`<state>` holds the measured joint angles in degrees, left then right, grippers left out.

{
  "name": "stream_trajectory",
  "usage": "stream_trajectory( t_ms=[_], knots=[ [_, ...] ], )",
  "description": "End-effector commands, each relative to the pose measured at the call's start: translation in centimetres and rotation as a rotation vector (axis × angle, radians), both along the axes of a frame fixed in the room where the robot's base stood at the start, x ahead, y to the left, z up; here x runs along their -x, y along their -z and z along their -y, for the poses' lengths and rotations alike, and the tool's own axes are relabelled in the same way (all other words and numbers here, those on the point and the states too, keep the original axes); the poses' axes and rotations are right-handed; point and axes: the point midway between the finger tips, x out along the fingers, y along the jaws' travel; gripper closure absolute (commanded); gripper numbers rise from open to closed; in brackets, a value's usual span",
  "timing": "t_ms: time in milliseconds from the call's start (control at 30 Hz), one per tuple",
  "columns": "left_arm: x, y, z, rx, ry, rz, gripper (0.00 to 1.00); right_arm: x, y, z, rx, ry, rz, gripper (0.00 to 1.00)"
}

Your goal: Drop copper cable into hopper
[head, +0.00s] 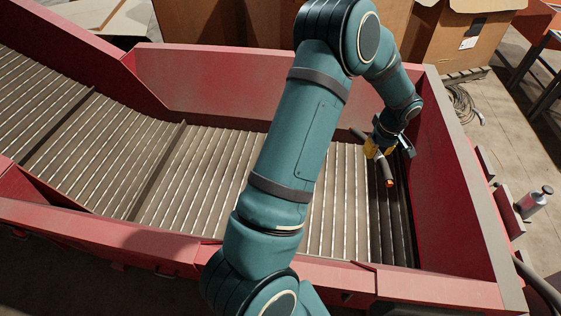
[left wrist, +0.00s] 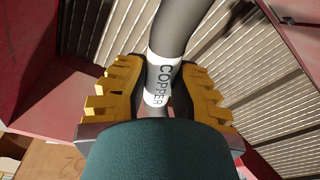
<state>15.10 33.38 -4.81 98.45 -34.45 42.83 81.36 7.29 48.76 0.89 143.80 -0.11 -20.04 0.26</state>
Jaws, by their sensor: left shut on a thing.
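The copper cable (head: 388,172) is a dark cable piece with an orange-red end, seen in the head view at the right end of the hopper. In the left wrist view the cable (left wrist: 190,25) is grey-black with a white label reading COPPER. My left gripper (head: 380,147) has yellow fingers and is shut on the cable at its label. The gripper and cable are over the slatted floor of the red hopper (head: 215,78), inside its walls. Whether the cable touches the slats I cannot tell. My right gripper is not in view.
The hopper's right wall (head: 455,180) stands close beside the gripper. Cardboard boxes (head: 460,40) stand behind the hopper. A coil of cable (head: 462,103) and a grey bottle-like object (head: 533,202) lie outside on the right. The slatted floor (head: 190,170) to the left is bare.

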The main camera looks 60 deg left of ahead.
Motion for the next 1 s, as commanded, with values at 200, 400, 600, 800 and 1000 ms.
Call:
stream_trajectory(
  t_ms=[200,400,600,800,1000],
  knots=[
    [-0.5,0.6,-5.8,-0.016,-0.32,0.006,1.0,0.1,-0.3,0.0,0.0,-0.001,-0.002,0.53],
    [-0.5,1.0,-7.1,-0.02,-0.398,0.009,1.0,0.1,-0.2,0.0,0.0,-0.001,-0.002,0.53],
    [-0.4,2.4,-7.1,-0.019,-0.397,0.008,1.0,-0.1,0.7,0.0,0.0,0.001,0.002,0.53],
    [-0.4,4.6,-7.0,-0.019,-0.393,0.009,1.0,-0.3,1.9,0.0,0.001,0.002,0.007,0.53],
    [-0.4,6.4,-7.0,-0.02,-0.394,0.009,1.0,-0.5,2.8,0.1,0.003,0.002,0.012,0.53]
  ],
)
